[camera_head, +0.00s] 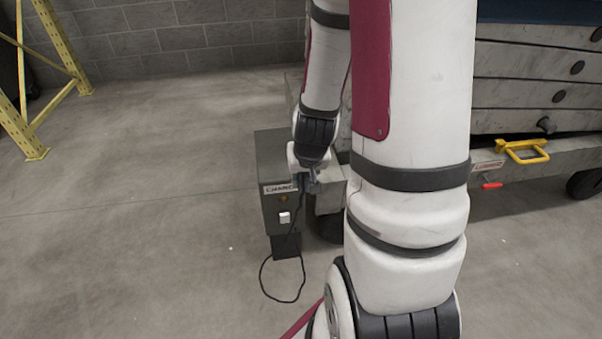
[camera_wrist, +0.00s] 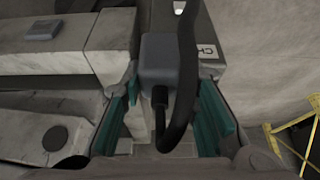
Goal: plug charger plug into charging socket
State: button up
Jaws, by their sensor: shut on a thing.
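My gripper (camera_head: 312,184) is beside the upper part of the dark grey charger box (camera_head: 266,160), near the end of the grey cart. In the wrist view, my gripper (camera_wrist: 167,100) has its teal-padded fingers on either side of the grey charger plug (camera_wrist: 167,60) and is shut on it. A black cable (camera_wrist: 186,75) arches over the plug in that view. In the head view the cable (camera_head: 266,284) loops on the floor below the box and runs up towards my gripper. The plug's front end is hidden, and I cannot make out the charging socket.
The large grey cart (camera_head: 540,90) with stacked drawers stands at the right, with a yellow handle (camera_head: 522,150) on it. A yellow rack frame (camera_head: 60,45) stands at the left. The floor (camera_head: 140,200) between the rack and charger box is clear.

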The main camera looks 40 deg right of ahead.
dwell(0.3)
jog(key=w+a+r+n+y, duration=0.1)
jog(key=w+a+n, duration=0.2)
jog(key=a, duration=0.7)
jog(key=w+a+n+y, duration=0.1)
jog(key=w+a+n, duration=0.2)
jog(key=w+a, duration=0.5)
jog(key=shift+w+a+r+n+t+y, duration=0.2)
jog(key=shift+a+r+n+t+y, duration=0.15)
jog(key=shift+a, duration=0.6)
